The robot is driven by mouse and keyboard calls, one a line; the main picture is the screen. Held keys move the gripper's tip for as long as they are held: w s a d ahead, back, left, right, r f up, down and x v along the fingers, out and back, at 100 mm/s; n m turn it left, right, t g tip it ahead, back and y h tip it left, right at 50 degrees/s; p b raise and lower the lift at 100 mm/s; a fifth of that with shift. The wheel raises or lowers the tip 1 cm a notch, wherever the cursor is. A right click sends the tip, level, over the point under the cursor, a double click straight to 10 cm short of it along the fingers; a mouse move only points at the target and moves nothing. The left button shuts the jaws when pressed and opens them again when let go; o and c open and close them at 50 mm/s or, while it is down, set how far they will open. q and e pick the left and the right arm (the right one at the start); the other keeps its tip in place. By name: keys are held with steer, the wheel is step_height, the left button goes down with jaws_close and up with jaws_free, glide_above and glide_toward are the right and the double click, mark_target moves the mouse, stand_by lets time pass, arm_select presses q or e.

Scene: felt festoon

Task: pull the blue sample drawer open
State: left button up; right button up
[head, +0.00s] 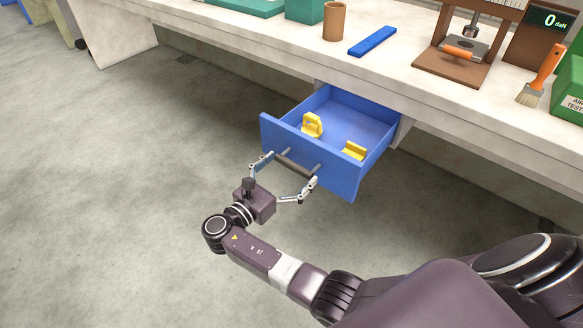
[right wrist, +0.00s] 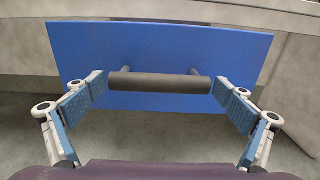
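The blue sample drawer (head: 318,165) stands well out from under the bench, its inside visible from above. Its dark bar handle (head: 295,165) sits on two posts on the front panel; the handle (right wrist: 160,85) and blue front also fill the middle of the right wrist view. My right gripper (head: 290,170) is in front of the drawer with its fingers spread wide, one beside each end of the handle. In the right wrist view the fingertips (right wrist: 160,92) lie very close to the bar's ends; I cannot tell whether they touch. My left gripper is not in view.
Two yellow pieces (head: 312,125) (head: 354,151) are in the drawer. The bench top (head: 400,70) above holds a brown cup (head: 334,22), a blue bar (head: 372,41), a press (head: 460,55) and a brush (head: 541,75). The floor at left is clear.

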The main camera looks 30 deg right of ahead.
step_height(320, 180, up, 10)
stand_by(0.7)
stand_by(0.4)
